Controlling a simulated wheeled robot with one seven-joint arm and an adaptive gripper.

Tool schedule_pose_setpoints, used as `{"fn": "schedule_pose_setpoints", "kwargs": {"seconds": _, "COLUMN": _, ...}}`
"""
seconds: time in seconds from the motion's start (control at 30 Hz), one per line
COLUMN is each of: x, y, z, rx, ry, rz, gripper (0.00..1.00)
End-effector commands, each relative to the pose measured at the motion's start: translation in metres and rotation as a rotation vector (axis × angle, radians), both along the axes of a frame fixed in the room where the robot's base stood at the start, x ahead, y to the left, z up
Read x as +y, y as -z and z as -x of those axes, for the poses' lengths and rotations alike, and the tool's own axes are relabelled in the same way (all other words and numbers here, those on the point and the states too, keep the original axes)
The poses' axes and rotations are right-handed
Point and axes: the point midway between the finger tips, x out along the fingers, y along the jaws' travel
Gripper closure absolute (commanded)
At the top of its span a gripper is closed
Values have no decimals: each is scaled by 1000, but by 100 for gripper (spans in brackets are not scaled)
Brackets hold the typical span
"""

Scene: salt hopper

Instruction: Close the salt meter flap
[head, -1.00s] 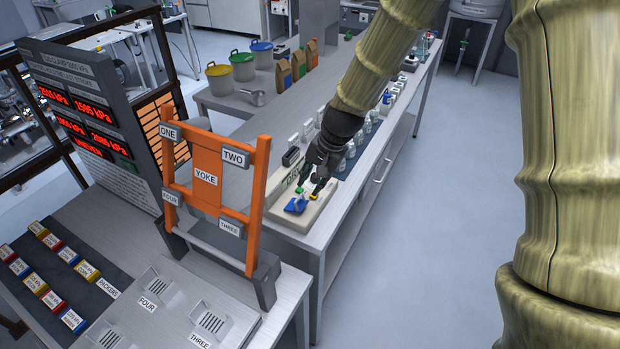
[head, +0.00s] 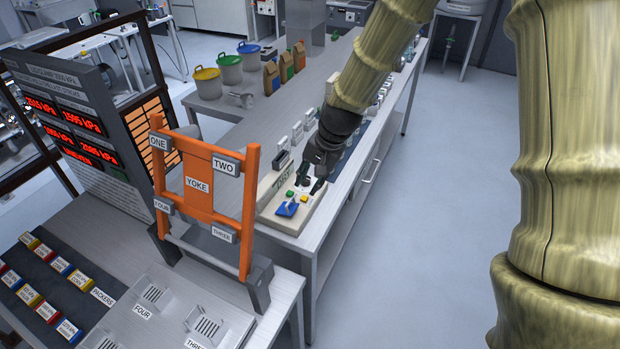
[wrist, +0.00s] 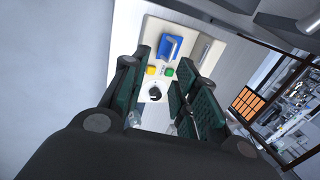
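A pale sloped panel box (head: 268,208) stands on the near end of the long bench. It carries a blue lever-like piece (head: 287,209), a green button (head: 290,193) and a yellow button (head: 304,198). The blue piece (wrist: 170,46) also shows in the wrist view, with a black round knob (wrist: 155,93) on a white plate. I cannot tell which part is the salt meter flap; no label reads so. My gripper (head: 311,185) is over the panel's far part. In the wrist view its dark fingers (wrist: 160,75) are apart, with nothing held; contact is unclear.
An orange yoke frame (head: 200,185) with numbered tags stands at the near left. Small bottles and holders line the bench behind the panel. Lidded buckets (head: 229,69) and paper bags (head: 285,67) stand further back. The floor right of the bench (head: 440,170) is clear.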

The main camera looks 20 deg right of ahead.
Motion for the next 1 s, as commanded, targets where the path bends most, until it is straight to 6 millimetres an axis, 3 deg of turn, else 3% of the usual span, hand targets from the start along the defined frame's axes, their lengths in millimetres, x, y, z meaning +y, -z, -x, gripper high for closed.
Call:
{"fn": "schedule_pose_setpoints", "kwargs": {"seconds": 0.53, "x": -2, "y": -8, "z": 1, "rx": -1, "ry": 0, "rz": 0, "gripper": 71}}
{"fn": "schedule_pose_setpoints", "kwargs": {"seconds": 1.0, "x": -16, "y": -67, "z": 15, "rx": -2, "ry": 1, "rz": 1, "gripper": 71}}
